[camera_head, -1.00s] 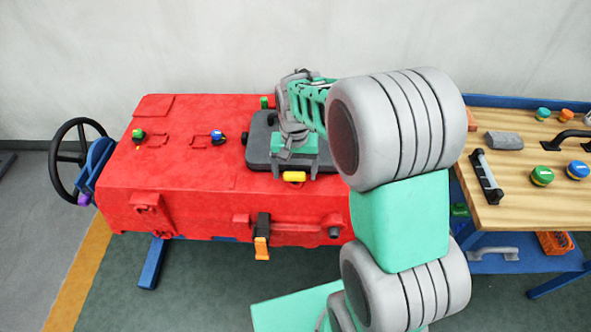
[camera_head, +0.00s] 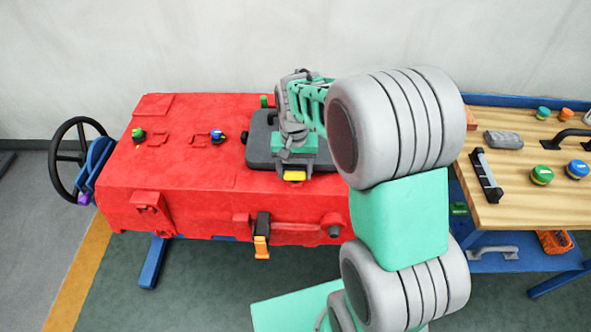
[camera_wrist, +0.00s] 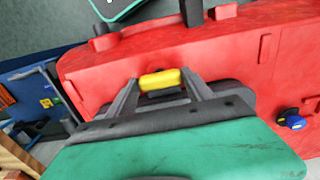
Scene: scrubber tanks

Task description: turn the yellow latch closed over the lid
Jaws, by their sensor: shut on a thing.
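The yellow latch (camera_head: 294,176) sits at the front edge of the dark grey lid (camera_head: 259,148) on top of the red tank (camera_head: 190,190). In the wrist view the latch (camera_wrist: 160,80) lies crosswise between my two fingertips. My gripper (camera_head: 294,174) comes down over the front of the lid and is shut on the latch. In the wrist view my gripper (camera_wrist: 160,88) has a finger against each end of the latch. My arm and gripper hide much of the lid's right part, and the latch's pivot is not clear.
A black clasp with an orange end (camera_head: 261,240) hangs on the tank's front. A green knob (camera_head: 138,133) and a blue knob (camera_head: 217,136) stand left of the lid. A handwheel (camera_head: 75,155) is at far left. A wooden workbench (camera_head: 530,190) with loose parts stands at right.

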